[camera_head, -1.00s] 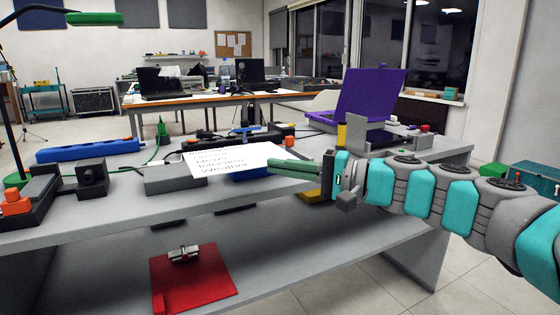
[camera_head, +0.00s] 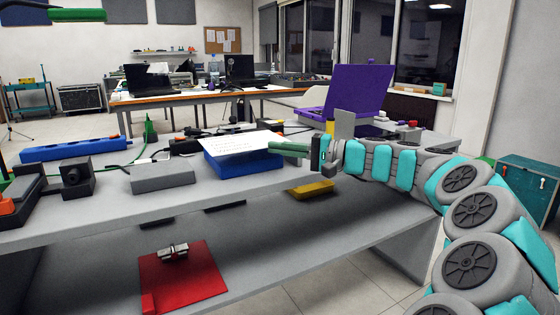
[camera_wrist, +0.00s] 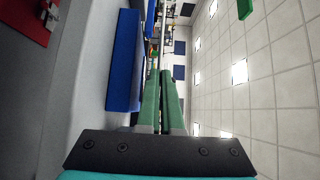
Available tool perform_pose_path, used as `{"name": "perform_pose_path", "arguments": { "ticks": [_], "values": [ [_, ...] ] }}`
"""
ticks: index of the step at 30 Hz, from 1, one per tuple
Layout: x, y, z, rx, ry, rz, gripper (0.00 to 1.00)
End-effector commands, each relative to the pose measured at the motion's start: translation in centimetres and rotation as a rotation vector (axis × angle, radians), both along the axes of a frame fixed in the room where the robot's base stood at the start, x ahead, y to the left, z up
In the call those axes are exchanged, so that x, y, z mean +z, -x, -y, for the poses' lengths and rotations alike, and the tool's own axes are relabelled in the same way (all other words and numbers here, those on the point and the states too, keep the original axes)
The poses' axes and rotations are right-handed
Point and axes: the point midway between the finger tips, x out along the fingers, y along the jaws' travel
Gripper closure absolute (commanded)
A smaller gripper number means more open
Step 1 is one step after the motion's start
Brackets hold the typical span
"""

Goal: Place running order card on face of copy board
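The white running order card (camera_head: 238,143), with lines of print, is held by one edge in my gripper (camera_head: 282,147). The green fingers are shut on it, and it hangs roughly flat above a blue block (camera_head: 244,166) on the grey table. Whether card and block touch I cannot tell. In the wrist view the fingers (camera_wrist: 160,100) are close together, with the card (camera_wrist: 164,35) nearly edge-on beyond them. The blue block (camera_wrist: 123,60) is left of them there. A red board (camera_head: 185,277) with a metal clip lies below the tabletop. Which one is the copy board is unclear.
A grey block (camera_head: 162,177), a black boxy device (camera_head: 77,178) and a long blue bar (camera_head: 75,150) stand left on the table. A purple open case (camera_head: 357,92) and an upright grey plate (camera_head: 345,124) are behind my gripper. A yellow piece (camera_head: 312,190) lies below the front edge.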

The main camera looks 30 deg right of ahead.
Motion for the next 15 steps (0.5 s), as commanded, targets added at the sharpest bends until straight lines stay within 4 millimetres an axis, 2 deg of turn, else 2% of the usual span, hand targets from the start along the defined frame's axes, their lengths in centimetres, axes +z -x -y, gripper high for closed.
{"name": "perform_pose_path", "arguments": {
  "ticks": [8,15],
  "values": [
    [-0.1,-0.9,0.5,0.003,0.001,0.001,1.00],
    [-3.3,-0.8,0.6,0.000,0.000,0.000,1.00]
  ]
}}
